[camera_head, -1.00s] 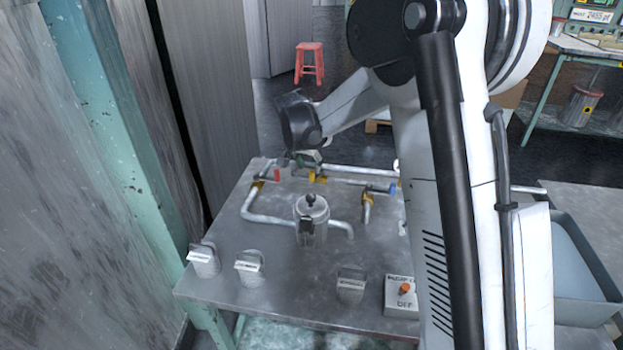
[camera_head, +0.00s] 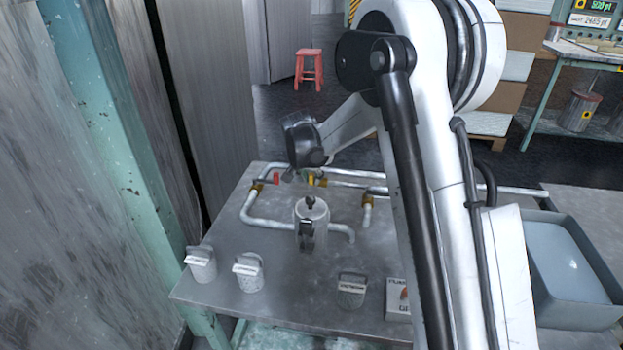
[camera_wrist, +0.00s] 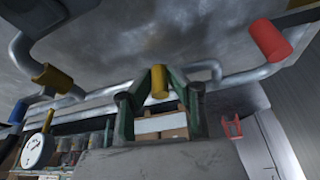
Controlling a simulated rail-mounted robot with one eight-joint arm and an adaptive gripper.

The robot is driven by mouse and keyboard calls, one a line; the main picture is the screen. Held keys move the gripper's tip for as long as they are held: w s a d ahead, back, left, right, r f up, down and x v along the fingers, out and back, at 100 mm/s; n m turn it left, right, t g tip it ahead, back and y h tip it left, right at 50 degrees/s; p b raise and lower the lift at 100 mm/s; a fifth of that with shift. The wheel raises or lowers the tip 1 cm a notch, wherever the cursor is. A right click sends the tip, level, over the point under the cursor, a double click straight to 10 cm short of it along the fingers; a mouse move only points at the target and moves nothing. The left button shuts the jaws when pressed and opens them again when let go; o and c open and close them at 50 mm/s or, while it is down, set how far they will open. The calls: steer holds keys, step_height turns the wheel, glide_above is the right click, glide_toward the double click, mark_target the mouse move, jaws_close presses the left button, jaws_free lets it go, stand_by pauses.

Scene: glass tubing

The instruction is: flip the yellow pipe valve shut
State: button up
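The yellow valve handle (camera_wrist: 159,82) shows in the wrist view as a short cylinder between the tips of my gripper's two dark green fingers. My gripper (camera_wrist: 159,72) has its fingers apart, one on each side of the handle; I cannot tell whether they touch it. In the head view the yellow handle (camera_head: 310,180) is small, on the pipework at the back of the metal table. My gripper (camera_head: 296,175) is just left of it, mostly hidden under my dark wrist. The valve body is hard to make out.
A red handle (camera_head: 276,178) is left of the yellow one; it also shows in the wrist view (camera_wrist: 270,40). A blue handle (camera_wrist: 18,112) is at the wrist view's left. A silver pot (camera_head: 311,224) and several canisters stand on the table (camera_head: 250,313). A bin (camera_head: 570,270) is right.

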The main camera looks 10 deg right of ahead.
jaws_close()
steer(key=shift+s+d+n+t+y, duration=0.2)
steer(key=shift+d+n+y, duration=0.1)
steer(key=shift+n, duration=0.5)
steer(key=shift+s+d+n+t+y, duration=0.1)
steer(key=shift+s+d+n+y, duration=0.15)
steer(key=shift+n, duration=0.55)
steer(key=shift+s+d+n+t+y, duration=0.15)
steer(key=shift+d+n+y, duration=0.15)
steer(key=shift+n, duration=0.5)
steer(key=o, duration=0.7)
jaws_free()
steer(key=shift+d, duration=0.1)
steer(key=v, duration=1.2)
